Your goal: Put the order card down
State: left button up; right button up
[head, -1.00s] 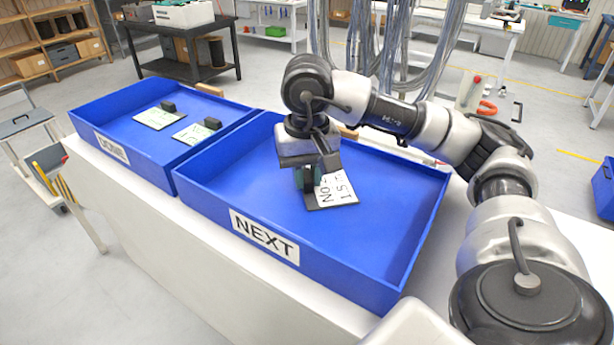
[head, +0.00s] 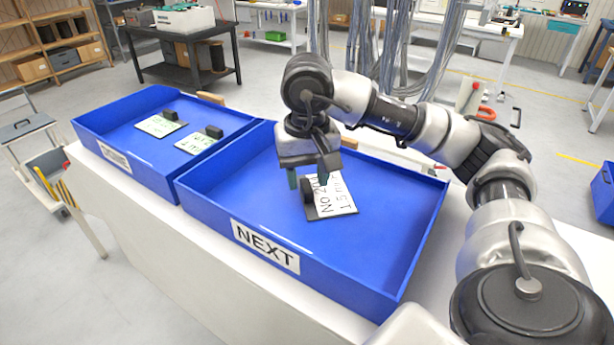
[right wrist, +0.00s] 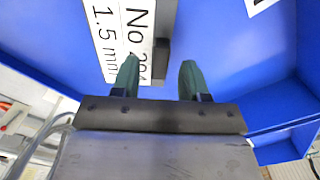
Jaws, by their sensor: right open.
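The order card (head: 338,196) is a white card with black lettering and a dark block grip (head: 307,190) along one edge. It lies flat on the floor of the blue tray labelled NEXT (head: 400,270). My right gripper (head: 308,180) is open just above the card's block, its two green fingers spread apart. In the right wrist view the fingers (right wrist: 158,80) stand apart, with the card (right wrist: 118,38) and its block (right wrist: 161,58) beyond the tips. Part of the card is hidden by the left finger there. My left gripper is not in view.
A second blue tray (head: 98,140) adjoins on the left and holds two similar cards (head: 160,126) (head: 198,141) with dark blocks. Both trays stand on a white table (head: 200,240). The right part of the NEXT tray is bare.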

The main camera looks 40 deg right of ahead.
aim_at(307, 187)
notch_tip(307, 187, up, 10)
jog(key=p, duration=0.6)
